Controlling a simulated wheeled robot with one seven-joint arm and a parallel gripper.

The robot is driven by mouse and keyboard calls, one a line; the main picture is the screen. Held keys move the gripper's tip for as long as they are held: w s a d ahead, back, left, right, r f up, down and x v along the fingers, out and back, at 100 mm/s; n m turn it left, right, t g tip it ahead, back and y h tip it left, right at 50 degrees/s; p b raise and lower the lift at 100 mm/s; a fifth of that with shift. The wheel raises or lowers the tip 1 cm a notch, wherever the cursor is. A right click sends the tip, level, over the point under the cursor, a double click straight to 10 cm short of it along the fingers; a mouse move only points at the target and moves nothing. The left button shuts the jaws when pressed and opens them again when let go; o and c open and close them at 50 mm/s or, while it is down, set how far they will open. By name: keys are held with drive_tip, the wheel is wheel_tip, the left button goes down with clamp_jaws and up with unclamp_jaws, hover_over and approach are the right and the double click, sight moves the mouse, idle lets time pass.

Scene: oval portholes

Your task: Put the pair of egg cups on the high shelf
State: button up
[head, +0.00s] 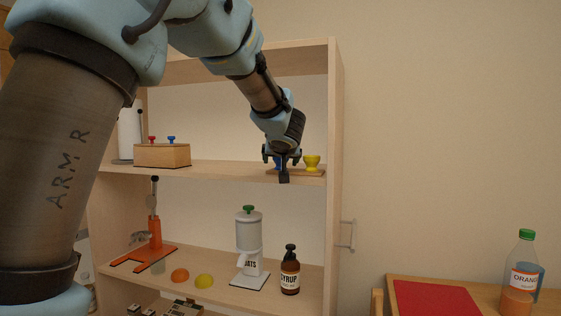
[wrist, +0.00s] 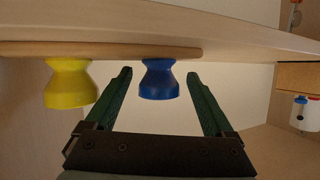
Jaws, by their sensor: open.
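A yellow egg cup (head: 312,162) stands upright on a thin wooden board (head: 315,173) at the right end of the high shelf (head: 222,173). A blue egg cup (head: 278,163) is beside it, mostly hidden behind my gripper (head: 283,176). In the wrist view, which looks upside down, the blue egg cup (wrist: 159,80) stands on the board (wrist: 120,48), between the two fingertips of my open gripper (wrist: 159,74), with gaps on both sides. The yellow egg cup (wrist: 70,84) is outside the fingers, to the left.
A wooden box (head: 162,155) with red and blue knobs stands left on the high shelf. The lower shelf holds an orange stand (head: 150,252), a dispenser (head: 249,245), a syrup bottle (head: 290,272) and fruit. A side table (head: 465,292) with a red mat is at right.

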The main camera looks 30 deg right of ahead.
drive_tip(key=p+v, duration=0.2)
drive_tip(key=v, duration=1)
drive_tip(key=w+a+f+g, duration=0.2)
drive_tip(key=w+a+f, duration=0.1)
drive_tip(key=a+f, duration=0.45)
drive_tip(key=w+a+f+g, duration=0.2)
drive_tip(key=a+f, duration=0.5)
drive_tip(key=a, duration=0.1)
drive_tip(key=s+a+f+n+g+y, duration=0.1)
drive_tip(key=s+a+f+g, duration=0.1)
drive_tip(key=s+a+f, duration=0.2)
drive_tip(key=s+a+f+n+g+y, duration=0.2)
drive_tip(key=s+a+f, duration=0.3)
drive_tip(key=a, duration=0.5)
drive_tip(key=s+a+f+n+g+y, duration=0.1)
drive_tip(key=s+a+f+g+y, duration=0.1)
drive_tip(key=s+a+f, duration=0.3)
drive_tip(key=a+f+g, duration=0.1)
drive_tip(key=a, duration=0.2)
drive_tip(key=shift+f, duration=0.25)
drive_tip(key=shift+w+r+p, duration=0.1)
drive_tip(key=shift+r+p, duration=0.55)
drive_tip(key=shift+r, duration=0.25)
